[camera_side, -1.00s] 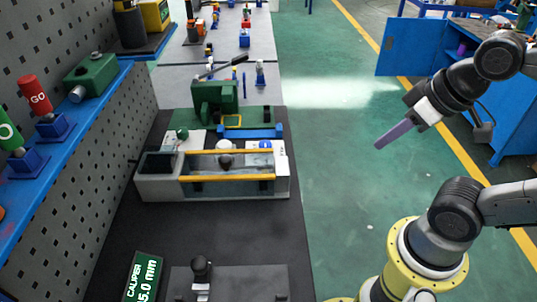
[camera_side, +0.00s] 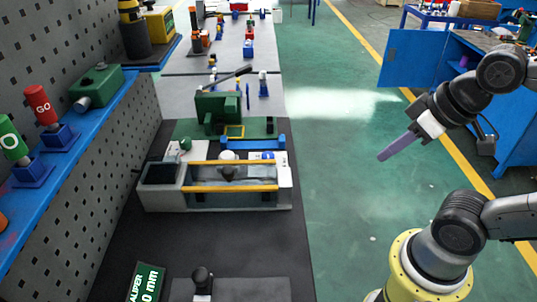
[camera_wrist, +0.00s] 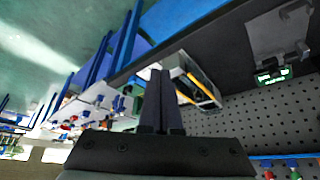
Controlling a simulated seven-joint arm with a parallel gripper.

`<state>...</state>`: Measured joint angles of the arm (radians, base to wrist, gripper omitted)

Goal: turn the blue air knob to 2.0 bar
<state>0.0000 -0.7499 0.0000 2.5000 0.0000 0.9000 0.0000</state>
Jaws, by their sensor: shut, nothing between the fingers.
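My gripper (camera_side: 383,157) hangs in the air over the green floor at the right in the side view, well away from the bench. Its long fingers are together and hold nothing; the wrist view shows them side by side (camera_wrist: 160,76). On the bench, a grey bath-like fixture (camera_side: 165,198) has two yellow rails. A small blue part (camera_side: 262,155) sits on a white piece at its right end; I cannot tell whether it is the blue air knob. No bar scale is readable.
A green block (camera_side: 217,106) with a lever and a blue bar (camera_side: 253,143) stand behind the fixture. A pegboard wall with a blue shelf (camera_side: 75,145) rises at left. A caliper sign (camera_side: 147,281) is at the front. The floor between bench and arm is clear.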

